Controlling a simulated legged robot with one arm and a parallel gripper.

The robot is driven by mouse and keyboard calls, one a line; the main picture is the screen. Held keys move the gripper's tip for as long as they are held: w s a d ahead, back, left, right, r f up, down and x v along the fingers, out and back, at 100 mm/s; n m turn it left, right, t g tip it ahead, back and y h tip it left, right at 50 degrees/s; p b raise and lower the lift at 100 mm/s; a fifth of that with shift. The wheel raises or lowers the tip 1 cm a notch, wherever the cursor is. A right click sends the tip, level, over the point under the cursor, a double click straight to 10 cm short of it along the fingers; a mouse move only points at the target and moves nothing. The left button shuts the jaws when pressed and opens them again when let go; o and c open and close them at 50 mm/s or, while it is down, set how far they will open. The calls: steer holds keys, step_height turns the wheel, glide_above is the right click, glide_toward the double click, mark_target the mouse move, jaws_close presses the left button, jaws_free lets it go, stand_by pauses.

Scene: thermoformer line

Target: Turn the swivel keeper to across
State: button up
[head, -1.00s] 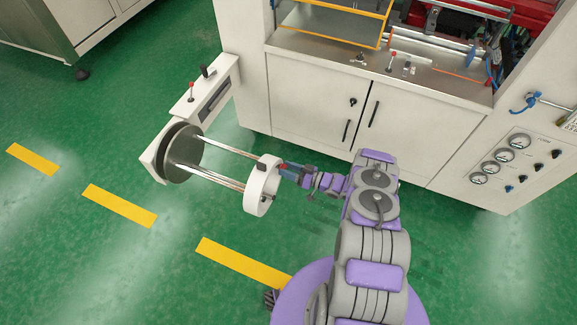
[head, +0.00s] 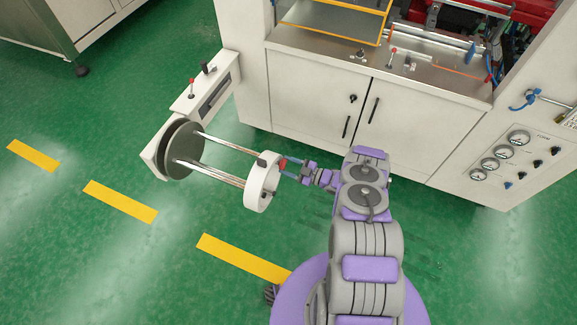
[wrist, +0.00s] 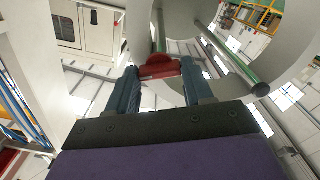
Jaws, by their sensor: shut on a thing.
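The swivel keeper (wrist: 158,67) appears to be the small red piece at the white ring-shaped end (head: 258,196) of the roll holder. It also shows as a red spot in the head view (head: 283,163), on the ring's right side. My gripper (wrist: 160,72) has its two blue-grey fingers on either side of the red piece and is shut on it. In the head view, my gripper (head: 286,168) reaches the ring from the right. The fingers hide part of the keeper, and I cannot tell its exact angle.
Metal rods (head: 215,175) join the ring to a grey disc (head: 184,150) on the left. The machine cabinet (head: 310,100) is at the back. Green floor in front is clear.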

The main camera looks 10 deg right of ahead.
steer(key=shift+f+n, duration=0.15)
steer(key=shift+n, duration=0.45)
steer(key=o, duration=0.8)
steer(key=shift+o, duration=1.2)
steer(key=shift+d, duration=0.1)
steer(key=b+v, duration=0.1)
steer(key=v, duration=1.6)
steer(key=shift+d, duration=0.15)
